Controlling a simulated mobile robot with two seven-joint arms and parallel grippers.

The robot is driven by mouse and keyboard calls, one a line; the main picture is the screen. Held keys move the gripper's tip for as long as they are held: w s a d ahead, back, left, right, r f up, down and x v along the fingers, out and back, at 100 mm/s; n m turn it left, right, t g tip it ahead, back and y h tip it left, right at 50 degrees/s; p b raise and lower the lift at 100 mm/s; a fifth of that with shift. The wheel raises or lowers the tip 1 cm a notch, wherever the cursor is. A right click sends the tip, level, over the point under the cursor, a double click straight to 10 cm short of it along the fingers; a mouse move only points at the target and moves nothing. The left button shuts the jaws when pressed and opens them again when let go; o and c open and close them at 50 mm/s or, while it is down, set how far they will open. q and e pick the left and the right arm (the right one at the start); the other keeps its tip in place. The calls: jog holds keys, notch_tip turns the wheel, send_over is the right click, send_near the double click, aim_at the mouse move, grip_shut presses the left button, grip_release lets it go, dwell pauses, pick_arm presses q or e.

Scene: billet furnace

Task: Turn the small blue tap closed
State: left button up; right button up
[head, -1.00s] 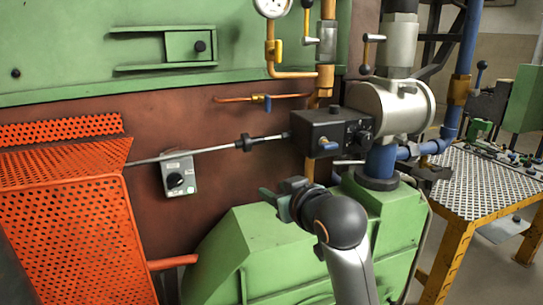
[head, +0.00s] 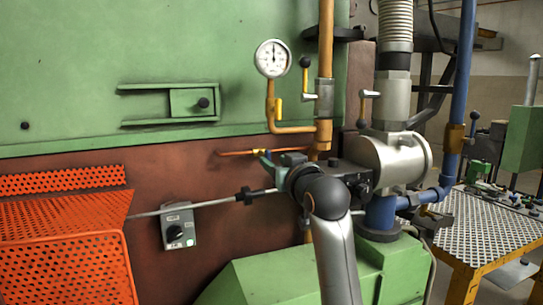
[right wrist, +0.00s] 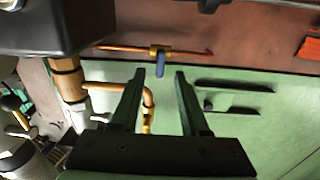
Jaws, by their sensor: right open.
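The small blue tap (head: 268,154) sits on a thin copper pipe (head: 235,153) in front of the red-brown furnace wall. In the right wrist view its blue lever (right wrist: 161,63) hangs from a brass body, just beyond and between my fingertips. My right gripper (head: 278,161) is open, with its green fingers close to the tap. In the right wrist view the gripper (right wrist: 159,76) has nothing between its fingers; I cannot tell whether either finger touches the lever. In the head view my gripper partly covers the tap. My left gripper is not in view.
A pressure gauge (head: 272,58) and thicker copper pipes (head: 326,60) stand above and right of the tap. A black box (right wrist: 60,25) is close to my gripper. A rod (head: 215,202), a grey switch box (head: 178,228) and an orange guard (head: 70,270) are lower left.

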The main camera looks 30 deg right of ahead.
aim_at(268, 158)
jog(key=shift+x, duration=1.5)
grip_shut()
